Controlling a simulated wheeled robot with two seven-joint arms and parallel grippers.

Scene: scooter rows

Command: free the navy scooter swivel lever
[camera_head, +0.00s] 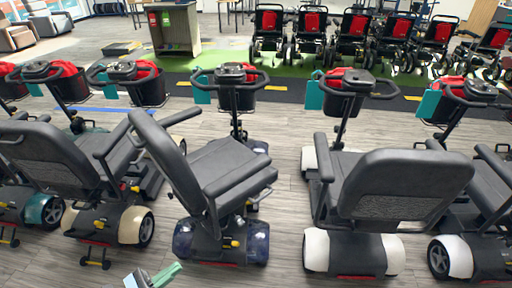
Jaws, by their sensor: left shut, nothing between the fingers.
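The navy scooter (258,240) stands in the middle of the front row, with glossy dark blue rear fenders. Its grey seat (224,165) is turned at an angle, with the backrest to the left. A small yellow part (235,243) shows low at the rear between the fenders, and another yellow part (250,203) shows under the seat's right side. I cannot tell which is the swivel lever. My left gripper (166,274) is at the bottom edge, shut and empty, in front of and left of the navy scooter, apart from it. My right gripper is not in view.
A cream scooter (134,226) stands to the left and a white-fendered scooter (316,247) to the right, with floor between. More scooters flank them. Wheelchairs (352,40) line the back right. A wooden cabinet (174,28) stands behind. Bare floor (284,215) separates the navy and white scooters.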

